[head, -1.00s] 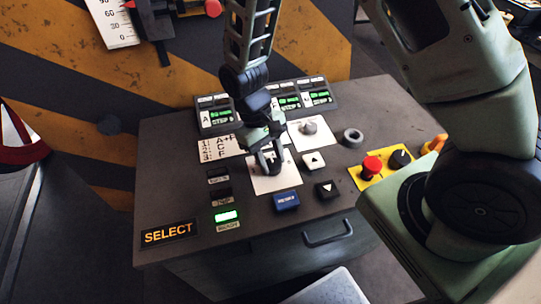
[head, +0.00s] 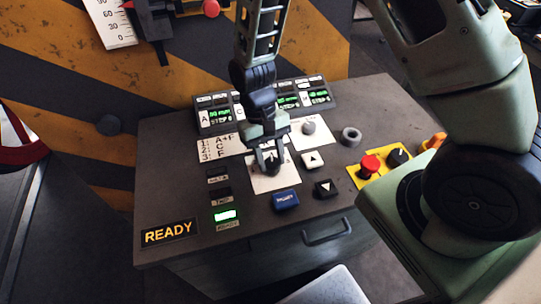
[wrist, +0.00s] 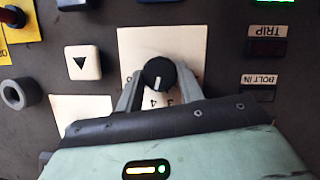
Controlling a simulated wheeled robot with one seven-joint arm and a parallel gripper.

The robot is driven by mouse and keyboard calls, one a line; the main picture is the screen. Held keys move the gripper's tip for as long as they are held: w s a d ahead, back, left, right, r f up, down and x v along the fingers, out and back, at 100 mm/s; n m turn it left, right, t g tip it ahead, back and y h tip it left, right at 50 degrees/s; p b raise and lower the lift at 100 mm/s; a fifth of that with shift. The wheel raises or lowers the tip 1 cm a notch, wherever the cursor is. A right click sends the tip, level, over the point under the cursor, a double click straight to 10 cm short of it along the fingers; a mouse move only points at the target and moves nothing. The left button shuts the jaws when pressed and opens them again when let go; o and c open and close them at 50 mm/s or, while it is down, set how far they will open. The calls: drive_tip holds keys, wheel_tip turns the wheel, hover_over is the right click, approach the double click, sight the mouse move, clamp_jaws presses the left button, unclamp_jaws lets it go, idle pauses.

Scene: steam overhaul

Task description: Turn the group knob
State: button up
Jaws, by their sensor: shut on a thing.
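The group knob is a round black knob (wrist: 158,72) with a white pointer line, on a white card (wrist: 190,42) with numbers, of which 3 and 4 show in the wrist view. In the head view the card (head: 262,184) lies mid-console, and the knob is mostly hidden by my gripper (head: 268,163). My gripper (wrist: 158,80) is shut on the knob, one finger on each side, and it points down at the panel from above.
A display row (head: 222,114) stands behind my gripper.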

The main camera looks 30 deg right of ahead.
drive_tip(key=o, duration=1)
drive_tip(key=b+v, duration=0.2)
drive_tip(key=v, duration=1.5)
drive_tip(key=shift+w+r, duration=0.1)
drive_tip(key=shift+r, duration=0.2)
drive_tip(key=s+a+n+t, duration=0.1)
drive_tip(key=s+a+n, duration=0.1)
drive_tip(key=s, duration=0.5)
drive_tip(key=s+a+n+t, duration=0.2)
drive_tip(key=s+n, duration=0.1)
drive_tip(key=s, duration=0.3)
drive_tip(key=s+a+r+n+t, duration=0.1)
drive_tip(key=s+a+n, duration=0.1)
drive_tip(key=s, duration=0.5)
drive_tip(key=shift+s+a+r+n+t+y, duration=0.15)
drive_tip(key=shift+s+n+t+y, duration=0.15)
drive_tip(key=shift+s+n, duration=0.1)
